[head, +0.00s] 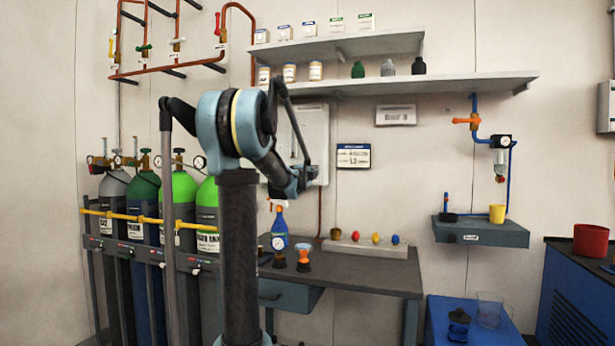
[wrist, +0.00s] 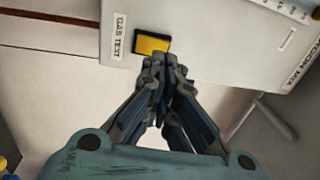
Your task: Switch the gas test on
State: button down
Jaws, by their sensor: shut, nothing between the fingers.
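The gas test switch (wrist: 152,43) is a yellow rocker in a black frame in the wrist view. It sits on a white box (wrist: 205,28), beside a "GAS TEST" label (wrist: 118,37). My gripper (wrist: 160,62) is shut and empty, and its fingertips overlap the switch's lower edge in the picture. I cannot tell whether they touch it or which way the rocker is set. In the head view my gripper (head: 303,184) is in front of the wall box (head: 317,125); the switch cannot be made out there.
Gas cylinders (head: 183,195) stand at left. A shelf (head: 440,86) runs above the box. A small sign (head: 353,155) hangs right of it.

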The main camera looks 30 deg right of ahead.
jog(key=x, duration=0.3)
jog(key=shift+w+d, duration=0.2)
jog(key=shift+d, duration=0.05)
jog(key=shift+d+r, duration=0.1)
jog(key=shift+w+d+r, duration=0.1)
jog(key=shift+w+d, duration=0.05)
jog(key=shift+w, duration=0.05)
dwell(0.3)
jog(key=r+v, duration=0.3)
jog(key=v, duration=1)
jog(key=shift+s+a, duration=0.2)
jog(key=shift+a, duration=0.3)
